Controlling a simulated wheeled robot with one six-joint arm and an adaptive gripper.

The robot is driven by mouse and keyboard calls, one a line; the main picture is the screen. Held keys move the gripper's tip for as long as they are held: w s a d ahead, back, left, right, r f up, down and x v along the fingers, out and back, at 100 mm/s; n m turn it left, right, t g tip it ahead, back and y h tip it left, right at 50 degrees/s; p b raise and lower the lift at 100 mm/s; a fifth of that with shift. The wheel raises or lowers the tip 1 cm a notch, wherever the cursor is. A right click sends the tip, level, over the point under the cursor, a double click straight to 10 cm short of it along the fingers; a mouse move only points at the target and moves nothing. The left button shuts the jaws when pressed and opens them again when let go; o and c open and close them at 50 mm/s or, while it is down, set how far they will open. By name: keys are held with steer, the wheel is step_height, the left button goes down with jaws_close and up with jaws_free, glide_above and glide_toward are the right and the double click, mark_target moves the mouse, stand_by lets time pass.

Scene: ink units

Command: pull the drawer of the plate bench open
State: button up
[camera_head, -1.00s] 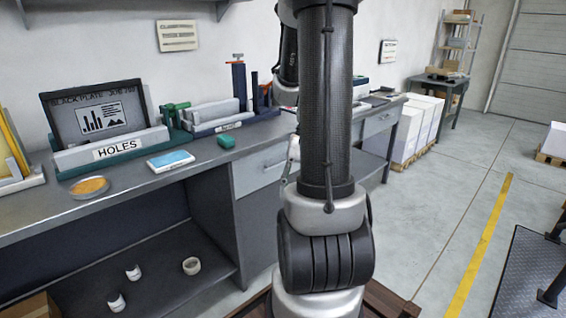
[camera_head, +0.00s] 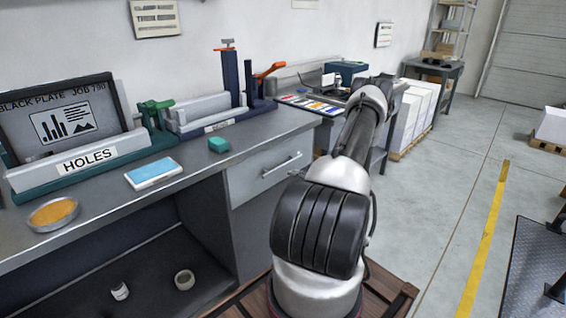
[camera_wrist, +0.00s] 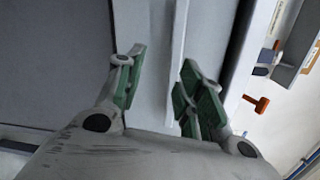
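The grey plate bench (camera_head: 262,128) runs along the wall. Its drawer (camera_head: 255,180), with a bar handle (camera_head: 282,165), looks shut in the head view. My gripper does not show there; my arm rises to the right of the drawer front. In the wrist view my gripper (camera_wrist: 161,78) is open, its green-padded fingers apart. A pale bar (camera_wrist: 179,50), which looks like a handle, runs up the picture between the fingers in front of a grey panel (camera_wrist: 145,40). I cannot tell whether the fingers touch it.
Two small cups (camera_head: 184,279) stand on the lower shelf. Open floor (camera_head: 435,215) lies to the right.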

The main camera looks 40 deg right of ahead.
mark_target(284, 166)
steer(key=shift+n+t+h, duration=0.5)
steer(key=shift+n+h, duration=0.2)
steer(key=shift+n, duration=0.2)
steer(key=w, duration=0.3)
steer(key=w+d+r, duration=0.1)
steer(key=w, duration=0.2)
steer(key=w+r, duration=0.1)
steer(key=w, duration=0.2)
steer(key=shift+d, duration=0.25)
jaws_close()
